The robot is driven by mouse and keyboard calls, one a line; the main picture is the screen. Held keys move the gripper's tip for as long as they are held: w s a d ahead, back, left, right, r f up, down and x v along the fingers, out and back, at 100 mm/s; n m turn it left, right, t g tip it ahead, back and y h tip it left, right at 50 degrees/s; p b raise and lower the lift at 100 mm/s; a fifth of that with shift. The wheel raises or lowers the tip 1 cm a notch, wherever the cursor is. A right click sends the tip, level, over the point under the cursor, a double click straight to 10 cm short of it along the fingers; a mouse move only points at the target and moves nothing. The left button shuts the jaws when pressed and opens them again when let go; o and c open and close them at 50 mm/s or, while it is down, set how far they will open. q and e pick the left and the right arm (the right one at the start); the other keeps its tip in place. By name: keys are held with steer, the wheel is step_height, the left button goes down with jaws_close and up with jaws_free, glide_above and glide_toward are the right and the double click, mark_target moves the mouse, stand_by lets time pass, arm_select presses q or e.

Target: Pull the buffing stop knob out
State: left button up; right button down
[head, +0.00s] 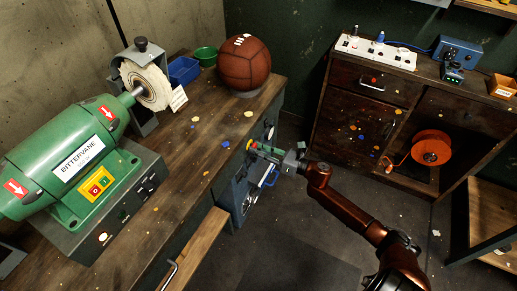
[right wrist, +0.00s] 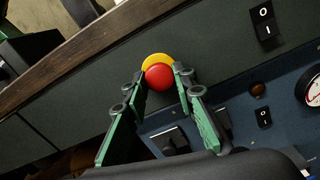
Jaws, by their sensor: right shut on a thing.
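The stop knob (right wrist: 159,77) is a round red button on a yellow base (right wrist: 157,62), set in the dark front panel below the bench top's edge. My right gripper (right wrist: 160,75) has its two green fingers on either side of the red knob, with the tips pressed to it. In the head view my right gripper (head: 259,149) reaches the bench front from the right, and the knob's yellow part (head: 249,144) shows at its tips. Whether the knob is in or out is hard to tell. My left gripper is not in view.
The green buffing machine (head: 75,165) stands on the wooden bench (head: 190,145) with a brown ball (head: 243,64) at its far end. In the right wrist view, a black rocker switch (right wrist: 264,22) and a gauge (right wrist: 313,92) sit near the knob. A dark cabinet (head: 375,90) stands behind.

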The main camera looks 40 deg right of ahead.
steer(key=shift+s+d, duration=0.25)
steer(key=shift+s, duration=0.25)
steer(key=c, duration=2)
jaws_free()
steer(key=shift+s+d, duration=0.1)
steer(key=shift+o, duration=1)
steer(key=shift+s, duration=0.1)
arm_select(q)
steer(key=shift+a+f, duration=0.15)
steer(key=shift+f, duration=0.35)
arm_select(e)
steer(key=shift+o, duration=1.1)
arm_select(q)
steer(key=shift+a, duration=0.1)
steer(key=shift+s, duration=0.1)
arm_select(e)
steer(key=v, duration=1.1)
steer(key=shift+s, duration=0.35)
